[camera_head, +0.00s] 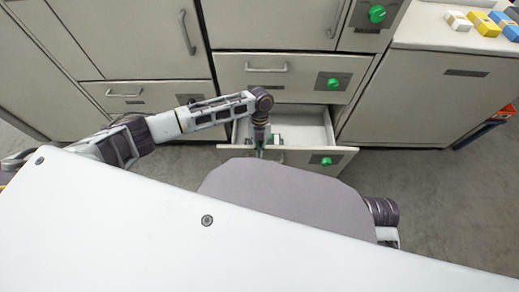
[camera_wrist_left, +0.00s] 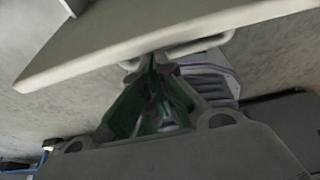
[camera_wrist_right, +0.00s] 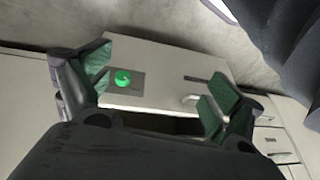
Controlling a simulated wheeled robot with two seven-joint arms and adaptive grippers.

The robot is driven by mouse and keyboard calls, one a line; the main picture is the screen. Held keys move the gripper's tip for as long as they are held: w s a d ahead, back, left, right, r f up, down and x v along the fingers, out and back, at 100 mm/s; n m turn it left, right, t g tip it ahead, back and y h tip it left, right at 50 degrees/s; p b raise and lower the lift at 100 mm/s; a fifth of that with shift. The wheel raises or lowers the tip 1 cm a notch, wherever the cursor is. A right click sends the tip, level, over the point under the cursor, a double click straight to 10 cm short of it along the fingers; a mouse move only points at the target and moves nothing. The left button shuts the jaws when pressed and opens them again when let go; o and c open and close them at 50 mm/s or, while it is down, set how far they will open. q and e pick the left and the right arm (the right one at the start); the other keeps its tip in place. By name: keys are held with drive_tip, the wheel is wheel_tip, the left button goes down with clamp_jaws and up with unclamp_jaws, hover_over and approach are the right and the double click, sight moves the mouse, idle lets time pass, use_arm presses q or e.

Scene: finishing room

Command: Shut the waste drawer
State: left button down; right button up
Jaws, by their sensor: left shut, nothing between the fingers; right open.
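The waste drawer (camera_head: 300,117) is the lowest drawer in the middle of the head view. It is pulled out, its white interior partly showing and its front carrying a green knob (camera_head: 327,160). My left gripper (camera_head: 259,152) is shut and empty, pointing down at the drawer's front panel; contact cannot be told. In the left wrist view its fingers (camera_wrist_left: 150,66) are together by a pale panel edge and a bar handle (camera_wrist_left: 196,45). My right gripper (camera_wrist_right: 155,76) is open and empty, with the drawer front (camera_wrist_right: 152,62) beyond its fingers. My body hides it in the head view.
A shut drawer (camera_head: 305,70) with a green knob sits directly above the open one. Shut cabinet doors (camera_head: 140,35) stand to the left. A side cabinet (camera_head: 425,95) at the right bears yellow, white and blue blocks. Grey floor (camera_head: 420,190) is clear at the right.

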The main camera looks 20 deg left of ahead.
use_arm(q)
drive_tip(key=shift+w+a+f, duration=0.1)
drive_tip(key=shift+w+a, duration=0.05)
drive_tip(key=shift+w, duration=0.45)
drive_tip(key=shift+w+a, duration=0.15)
drive_tip(key=shift+w, duration=0.45)
drive_tip(key=w, duration=0.1)
drive_tip(key=w+b, duration=0.1)
drive_tip(key=w, duration=0.1)
drive_tip(key=shift+a, duration=0.4)
use_arm(e)
drive_tip(key=x, duration=0.3)
drive_tip(key=shift+a, duration=0.25)
use_arm(q)
drive_tip(key=shift+s, duration=0.2)
use_arm(e)
drive_tip(key=shift+d+r, duration=0.1)
drive_tip(key=shift+r, duration=0.05)
